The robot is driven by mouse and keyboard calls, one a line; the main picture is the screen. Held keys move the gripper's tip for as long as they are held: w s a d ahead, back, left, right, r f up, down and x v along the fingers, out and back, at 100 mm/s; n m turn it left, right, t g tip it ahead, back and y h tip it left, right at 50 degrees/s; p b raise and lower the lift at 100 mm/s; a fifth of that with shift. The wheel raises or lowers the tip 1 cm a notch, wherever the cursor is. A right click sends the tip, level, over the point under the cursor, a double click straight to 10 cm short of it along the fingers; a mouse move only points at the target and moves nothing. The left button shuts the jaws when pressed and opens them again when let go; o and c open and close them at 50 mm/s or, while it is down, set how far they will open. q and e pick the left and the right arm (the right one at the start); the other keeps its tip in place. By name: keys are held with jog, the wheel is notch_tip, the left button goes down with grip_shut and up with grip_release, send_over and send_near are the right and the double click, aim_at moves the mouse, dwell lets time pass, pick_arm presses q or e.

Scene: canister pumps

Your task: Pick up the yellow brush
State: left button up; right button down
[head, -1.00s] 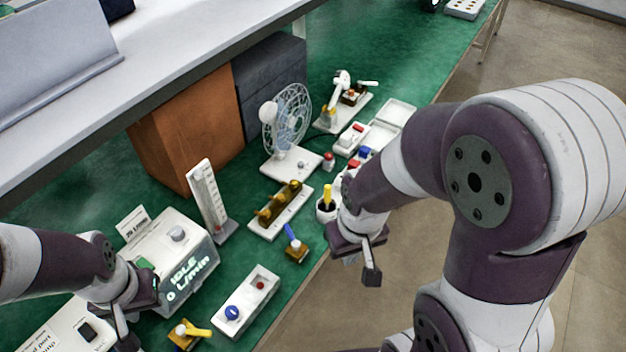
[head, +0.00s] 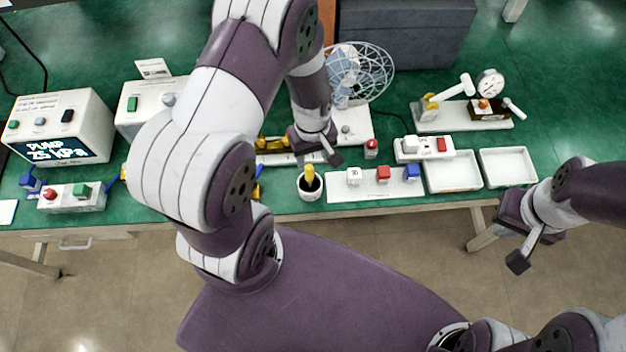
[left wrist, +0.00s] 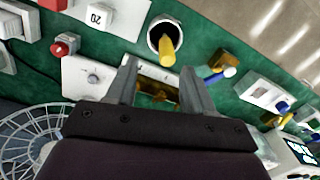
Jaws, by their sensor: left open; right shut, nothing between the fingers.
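A yellow-handled brush (head: 309,173) stands in a white cup (head: 311,192) with a dark inside, near the bench's front edge. In the left wrist view the yellow handle (left wrist: 167,53) rises from the cup (left wrist: 152,38), just beyond my fingertips. My left gripper (head: 319,152) is open above and behind the cup, close to the handle; its fingers (left wrist: 162,76) show nothing between them at the tips. My right gripper (head: 522,248) is shut and empty, off the bench's front edge at the right. The brush's lower end is hidden in the cup.
A white plate with white, red and blue blocks (head: 350,195) lies right of the cup. White trays (head: 452,185) are further right. A wire-caged fan (head: 362,75) stands behind my left gripper. A blue-handled item (left wrist: 212,73) lies beside the cup.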

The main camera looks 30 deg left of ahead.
aim_at(307, 168)
pick_arm(q)
jog(key=f, duration=0.1)
jog(key=s+f+p, duration=0.1)
jog(key=f, duration=0.1)
jog(key=a+f, duration=0.1)
jog(key=f, duration=0.1)
jog(key=shift+s+f, duration=0.1)
jog(key=shift+s, duration=0.05)
jog(key=shift+w+d+f, duration=0.1)
jog(key=shift+d+f, duration=0.05)
jog(key=shift+f, duration=0.5)
jog(key=shift+w+d+f, duration=0.1)
jog(key=shift+f, duration=0.5)
jog(key=shift+w+d+f, duration=0.1)
jog(key=shift+f, duration=0.05)
jog(key=shift+c, duration=0.9)
jog(key=shift+a, duration=0.2)
jog(key=c, duration=0.5)
grip_shut()
jog(key=shift+d, duration=0.1)
pick_arm(e)
jog(key=shift+s+a+r, duration=0.15)
jog(key=shift+a+r, duration=0.1)
jog(key=shift+r, duration=0.2)
jog(key=shift+s+a+r, duration=0.1)
jog(key=shift+a+r, duration=0.1)
jog(key=shift+r, duration=0.25)
